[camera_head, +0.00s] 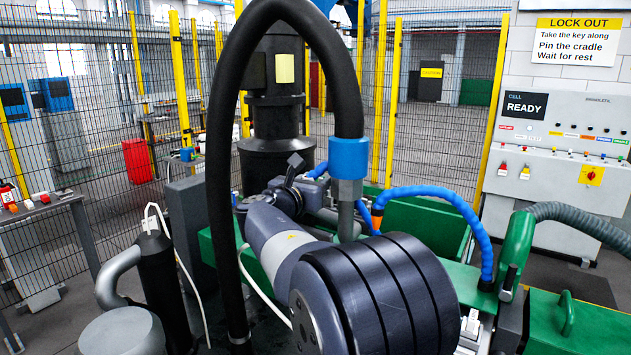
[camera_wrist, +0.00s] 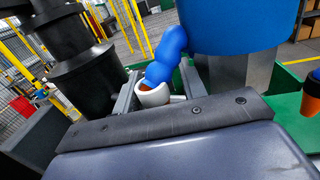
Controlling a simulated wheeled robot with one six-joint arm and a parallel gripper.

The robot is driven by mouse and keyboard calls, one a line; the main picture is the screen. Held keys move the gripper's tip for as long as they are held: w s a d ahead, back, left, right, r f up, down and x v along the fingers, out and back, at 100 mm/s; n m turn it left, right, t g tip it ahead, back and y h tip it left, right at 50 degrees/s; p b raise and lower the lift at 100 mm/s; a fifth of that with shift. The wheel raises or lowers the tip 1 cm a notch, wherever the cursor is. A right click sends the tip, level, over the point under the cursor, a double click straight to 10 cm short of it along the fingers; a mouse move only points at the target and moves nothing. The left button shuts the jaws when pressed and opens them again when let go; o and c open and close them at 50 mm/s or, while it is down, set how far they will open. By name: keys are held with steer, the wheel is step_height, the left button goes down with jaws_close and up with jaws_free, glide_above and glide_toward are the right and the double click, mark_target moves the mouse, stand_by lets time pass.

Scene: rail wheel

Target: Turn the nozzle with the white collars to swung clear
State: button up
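The nozzle with the white collar (camera_wrist: 153,96) shows in the wrist view at the end of a blue segmented hose (camera_wrist: 168,50). An orange-brown inside shows at its mouth. My gripper (camera_wrist: 158,88) has one grey finger on each side of this nozzle, and a narrow gap seems to show on the right side. The fingers look open around it; contact cannot be made out. In the head view, my gripper (camera_head: 296,163) is small and far off, beyond my arm. A short piece of the blue hose (camera_head: 318,170) shows beside it, and the white collar is hidden there.
A second blue hose (camera_head: 440,196) with an orange nozzle (camera_head: 376,218) stands to the right. A blue-and-grey spindle (camera_head: 349,160) hangs close to the gripper. A black column (camera_head: 277,120) stands behind. Green machine housings (camera_head: 420,228) and a thick black cable crowd the space.

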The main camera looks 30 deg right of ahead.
steer(key=b+v, duration=0.2)
steer(key=v, duration=0.8)
steer(key=shift+s+a, duration=0.2)
steer(key=shift+c, duration=0.4)
